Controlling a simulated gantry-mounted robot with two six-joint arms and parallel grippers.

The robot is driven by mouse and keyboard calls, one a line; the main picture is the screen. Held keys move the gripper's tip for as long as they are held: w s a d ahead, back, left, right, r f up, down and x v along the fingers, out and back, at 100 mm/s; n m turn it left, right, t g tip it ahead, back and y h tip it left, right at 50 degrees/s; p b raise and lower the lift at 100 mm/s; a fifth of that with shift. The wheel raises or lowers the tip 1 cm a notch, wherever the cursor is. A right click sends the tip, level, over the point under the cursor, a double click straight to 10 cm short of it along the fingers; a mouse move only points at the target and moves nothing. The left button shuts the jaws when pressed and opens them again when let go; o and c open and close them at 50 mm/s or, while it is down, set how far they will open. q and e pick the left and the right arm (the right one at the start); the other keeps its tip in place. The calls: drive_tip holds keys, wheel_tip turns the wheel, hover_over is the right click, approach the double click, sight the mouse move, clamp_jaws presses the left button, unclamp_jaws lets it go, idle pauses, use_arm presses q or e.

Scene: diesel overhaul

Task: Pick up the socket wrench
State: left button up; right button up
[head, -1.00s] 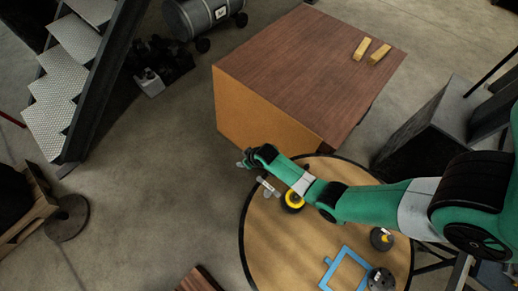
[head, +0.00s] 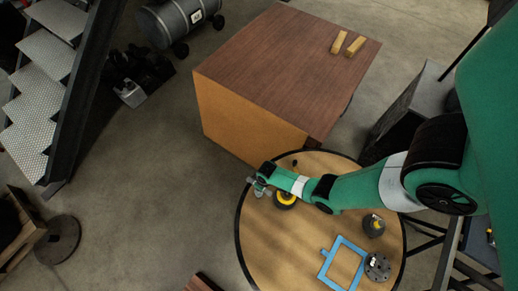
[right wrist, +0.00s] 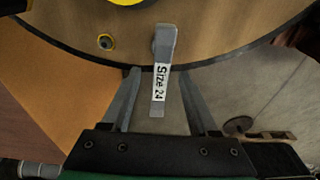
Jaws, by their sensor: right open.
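The socket wrench (right wrist: 158,85) is a grey bar with a white label reading "Size 24". In the right wrist view its wider end is over the round table and its narrow end shows past the table's dark rim. My right gripper (right wrist: 159,76) is open, with one finger on each side of the wrench and gaps between. In the head view the right gripper (head: 258,187) is at the table's left edge, and the wrench is hard to tell from the fingers there. My left gripper is not in view.
The round table (head: 285,240) also holds a yellow-and-black round part (head: 285,199), a blue frame (head: 327,268), a dark disc (head: 377,267) and another dark part (head: 374,225). A large brown-topped box (head: 285,70) stands behind.

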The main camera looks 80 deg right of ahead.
drive_tip(key=f+b, duration=0.2)
drive_tip(key=w+f+b, duration=0.1)
drive_tip(key=f, duration=0.1)
drive_tip(key=shift+d+b, duration=0.15)
drive_tip(key=shift+b, duration=0.25)
drive_tip(key=shift+f, duration=0.5)
drive_tip(key=shift+r, duration=0.1)
clamp_jaws()
idle(0.5)
